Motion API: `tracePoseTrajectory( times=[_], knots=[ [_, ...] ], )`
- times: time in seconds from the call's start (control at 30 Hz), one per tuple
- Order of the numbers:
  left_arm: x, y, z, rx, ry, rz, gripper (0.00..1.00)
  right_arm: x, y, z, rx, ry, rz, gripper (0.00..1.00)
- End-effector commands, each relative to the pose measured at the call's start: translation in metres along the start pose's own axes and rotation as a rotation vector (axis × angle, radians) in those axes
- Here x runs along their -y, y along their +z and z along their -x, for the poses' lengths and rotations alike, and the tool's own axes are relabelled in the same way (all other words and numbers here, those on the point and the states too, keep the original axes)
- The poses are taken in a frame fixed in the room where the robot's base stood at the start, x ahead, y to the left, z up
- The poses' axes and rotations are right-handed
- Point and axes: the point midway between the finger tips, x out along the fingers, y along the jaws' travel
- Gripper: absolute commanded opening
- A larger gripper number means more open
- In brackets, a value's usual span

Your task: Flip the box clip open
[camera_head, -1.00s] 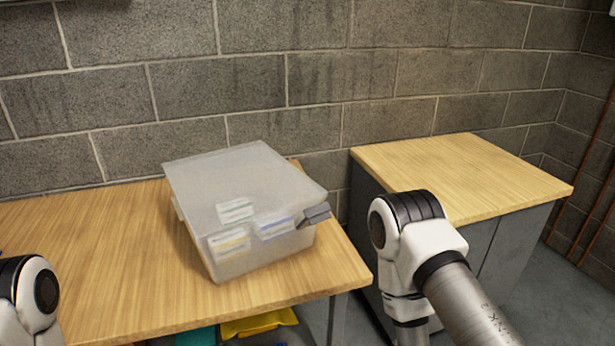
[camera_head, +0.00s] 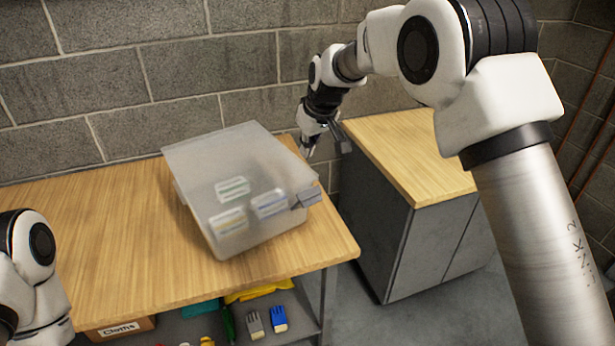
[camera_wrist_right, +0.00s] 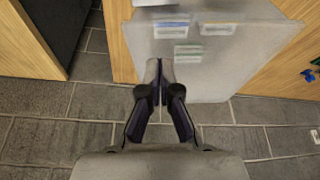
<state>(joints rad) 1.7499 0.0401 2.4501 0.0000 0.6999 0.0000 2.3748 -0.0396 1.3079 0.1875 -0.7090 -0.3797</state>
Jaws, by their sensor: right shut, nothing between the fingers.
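A translucent plastic box (camera_head: 205,200) with a pale lid stands on the wooden table, near its right end. It also shows in the right wrist view (camera_wrist_right: 235,70). A grey clip (camera_head: 308,196) sticks out at the box's front right corner, and a grey piece that looks like it shows at the top edge of the right wrist view (camera_wrist_right: 152,3). My right gripper (camera_head: 308,152) points down beyond the box's right side, behind the clip and apart from it. Its fingers (camera_wrist_right: 159,66) are together and empty. My left gripper is out of view; only part of that arm shows.
The wooden table (camera_head: 110,240) is bare left of the box. A grey cabinet (camera_head: 385,235) with a wooden top stands to the right, across a gap. A block wall (camera_head: 160,60) is close behind. A shelf below holds gloves (camera_head: 279,318) and a box marked Cloths (camera_head: 120,328).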

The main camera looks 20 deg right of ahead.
Motion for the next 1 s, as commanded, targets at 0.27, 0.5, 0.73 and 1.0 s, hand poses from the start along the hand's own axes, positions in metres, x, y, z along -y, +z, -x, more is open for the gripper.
tracePoseTrajectory(
  times=[0.27,0.5,0.73,1.0],
  knots=[
    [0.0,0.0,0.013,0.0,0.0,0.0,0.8,0.0,0.002,-0.047,0.007,-0.002,-0.002,0.0],
    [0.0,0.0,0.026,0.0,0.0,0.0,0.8,0.0,0.002,-0.1,0.006,-0.001,-0.003,0.0],
    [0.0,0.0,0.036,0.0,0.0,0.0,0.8,0.0,0.036,-0.106,0.005,-0.001,-0.005,0.0],
    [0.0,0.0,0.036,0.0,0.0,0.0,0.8,0.0,0.041,-0.109,0.003,0.0,-0.003,0.0]
  ],
)
